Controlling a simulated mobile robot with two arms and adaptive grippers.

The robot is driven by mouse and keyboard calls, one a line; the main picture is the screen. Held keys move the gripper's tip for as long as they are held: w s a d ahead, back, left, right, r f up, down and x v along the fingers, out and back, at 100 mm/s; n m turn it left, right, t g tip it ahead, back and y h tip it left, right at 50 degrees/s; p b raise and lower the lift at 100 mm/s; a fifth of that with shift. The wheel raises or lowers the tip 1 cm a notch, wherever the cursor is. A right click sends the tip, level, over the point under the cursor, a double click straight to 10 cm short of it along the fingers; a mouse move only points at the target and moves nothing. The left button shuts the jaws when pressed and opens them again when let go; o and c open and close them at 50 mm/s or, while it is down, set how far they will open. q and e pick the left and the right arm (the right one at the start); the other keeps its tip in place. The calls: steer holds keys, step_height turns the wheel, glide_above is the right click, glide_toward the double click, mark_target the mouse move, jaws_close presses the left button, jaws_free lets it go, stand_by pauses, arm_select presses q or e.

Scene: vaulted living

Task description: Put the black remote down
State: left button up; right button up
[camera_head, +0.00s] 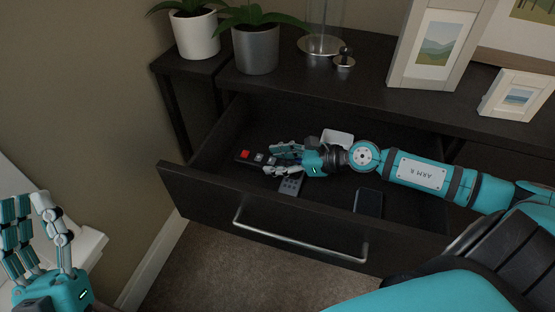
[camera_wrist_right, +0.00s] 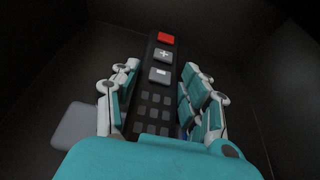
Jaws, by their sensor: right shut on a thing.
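The black remote (camera_head: 244,156) has a red button and grey buttons and is in the open drawer (camera_head: 250,206). My right gripper (camera_head: 270,160) reaches into the drawer and is shut on it. In the right wrist view the remote (camera_wrist_right: 164,56) runs lengthwise between the fingers of my right gripper (camera_wrist_right: 160,84), its red end pointing away. Its near end is hidden by the hand. I cannot tell whether it touches the drawer floor. My left gripper (camera_head: 32,208) is open and empty at the lower left, outside the drawer.
The drawer also holds a grey button-covered thing (camera_head: 291,185), a dark phone-like slab (camera_head: 368,203) and a white object (camera_head: 337,137). Two potted plants (camera_head: 196,34) (camera_head: 256,50), a glass cylinder (camera_head: 322,42) and picture frames (camera_head: 436,46) stand on top. The drawer's left corner has free floor.

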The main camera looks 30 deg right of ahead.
steer(key=o, duration=1.2)
steer(key=shift+o, duration=0.2)
steer(key=shift+r, duration=0.2)
steer(key=shift+r+p, duration=0.55)
steer(key=v, duration=0.3)
steer(key=shift+s+d+f, duration=0.15)
steer(key=shift+s, duration=0.1)
steer(key=v, duration=0.3)
steer(key=shift+w+p, duration=0.1)
steer(key=shift+p, duration=0.3)
arm_select(q)
steer(key=w+f+g+y+p, duration=0.1)
steer(key=w+f+g+y, duration=0.1)
steer(key=f+g, duration=0.3)
steer(key=w+a+f+g+y+p, duration=0.1)
steer(key=f+g, duration=0.4)
steer(key=f, duration=0.5)
steer(key=shift+w+f+g+y, duration=0.4)
steer(key=shift+w+y, duration=0.1)
steer(key=shift+w, duration=0.35)
arm_select(e)
steer(key=shift+v, duration=2.8)
